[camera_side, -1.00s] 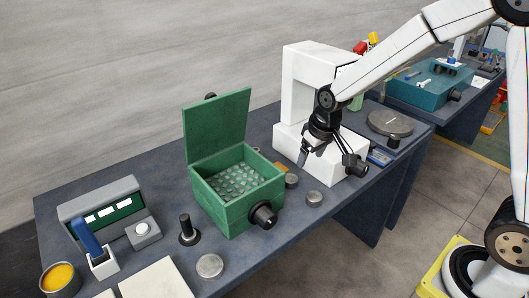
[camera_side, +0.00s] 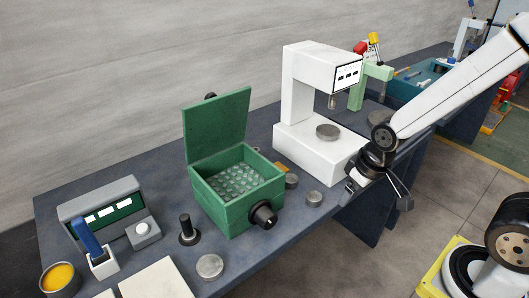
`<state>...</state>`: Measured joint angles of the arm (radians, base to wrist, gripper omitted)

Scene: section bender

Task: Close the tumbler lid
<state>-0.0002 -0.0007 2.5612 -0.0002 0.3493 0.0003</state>
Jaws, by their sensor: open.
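The green tumbler box (camera_side: 238,197) stands on the bench, with a black knob (camera_side: 263,216) on its front. Its lid (camera_side: 218,128) stands open, upright along the back edge. Several small round pieces lie inside on the tumbler's floor. My gripper (camera_side: 350,192) is open and looks empty. It is to the right of the tumbler, near the front edge of the bench, apart from the lid and box.
A white press (camera_side: 309,148) stands behind and right of the tumbler. A black post (camera_side: 187,229) and another disc (camera_side: 210,266) stand left and in front. A grey control box (camera_side: 105,213) and yellow-filled cup (camera_side: 60,279) are far left.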

